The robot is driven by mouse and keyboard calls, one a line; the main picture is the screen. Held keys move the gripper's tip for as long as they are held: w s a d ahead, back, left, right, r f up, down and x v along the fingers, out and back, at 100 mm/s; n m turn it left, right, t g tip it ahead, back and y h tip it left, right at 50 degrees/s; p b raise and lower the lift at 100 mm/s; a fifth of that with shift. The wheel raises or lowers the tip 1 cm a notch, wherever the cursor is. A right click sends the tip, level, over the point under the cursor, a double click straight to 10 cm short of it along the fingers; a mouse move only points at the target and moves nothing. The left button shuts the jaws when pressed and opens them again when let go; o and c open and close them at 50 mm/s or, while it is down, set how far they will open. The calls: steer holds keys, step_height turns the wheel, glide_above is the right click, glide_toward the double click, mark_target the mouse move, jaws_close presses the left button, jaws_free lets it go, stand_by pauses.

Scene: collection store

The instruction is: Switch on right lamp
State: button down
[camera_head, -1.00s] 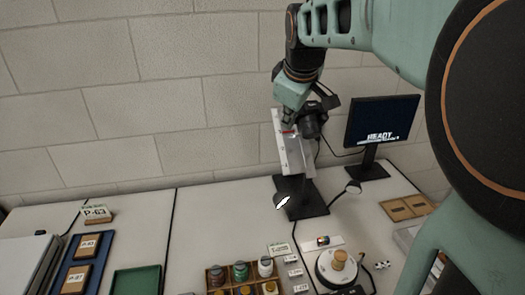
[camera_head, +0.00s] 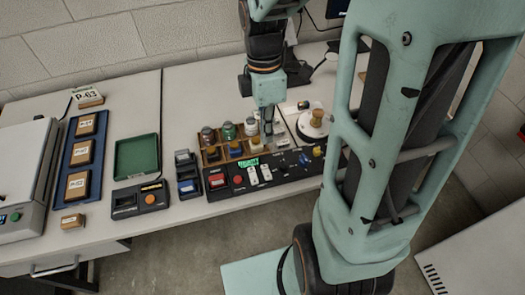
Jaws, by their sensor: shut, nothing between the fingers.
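A long black control panel (camera_head: 235,187) lies along the front edge of the table. It carries a red button (camera_head: 238,180), a small green lit display (camera_head: 248,161), two white switch plates (camera_head: 259,174), dark knobs and a yellow knob (camera_head: 317,151). No lamp marked as the right one can be made out, and the switches' positions are too small to read. My gripper (camera_head: 268,142) points down, shut and empty, just behind the panel's middle, beside the jar rack. Whether its tips touch anything cannot be told. My arm hides the panel's right end.
A wooden rack of several jars (camera_head: 211,154) stands left of my gripper. A round white device with a wooden knob (camera_head: 315,122) is to the right.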

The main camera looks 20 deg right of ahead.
mark_target(268, 177)
steer(key=shift+f, duration=0.1)
steer(key=f, duration=0.4)
steer(key=s+f+b, duration=0.1)
steer(key=f, duration=0.8)
steer(key=shift+s+f+b, duration=0.3)
steer(key=shift+s+b, duration=0.05)
steer(key=shift+s, duration=0.05)
